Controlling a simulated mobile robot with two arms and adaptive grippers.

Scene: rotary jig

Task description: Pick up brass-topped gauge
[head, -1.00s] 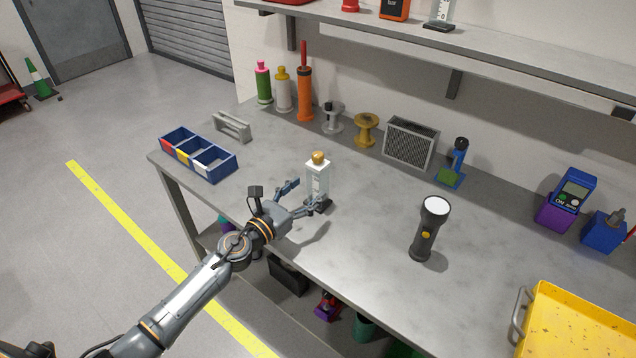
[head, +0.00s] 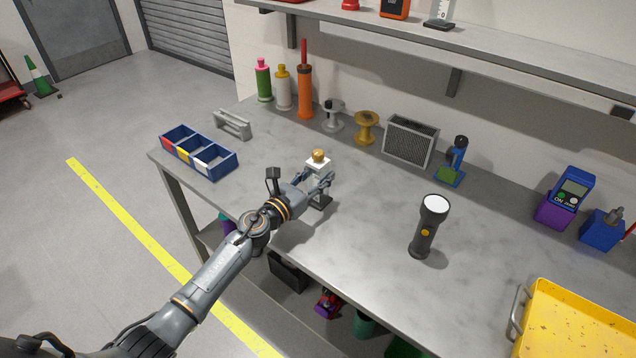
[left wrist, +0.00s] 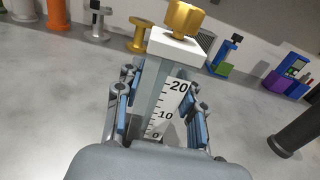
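The brass-topped gauge (head: 318,164) stands upright on the grey bench, on a dark base. Its brass knob, white top block and numbered scale show close up in the left wrist view (left wrist: 166,100). My left gripper (head: 318,180) is around its body, below the white block. The exact contact is partly hidden. The base still appears to rest on the bench. My right gripper is not in view.
A black flashlight (head: 426,228) stands to the right, and a yellow tray (head: 575,318) lies at the far right. A blue compartment bin (head: 222,168) sits at the left. Spools, bottles and a vent box (head: 409,140) line the back. Bench around the gauge is clear.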

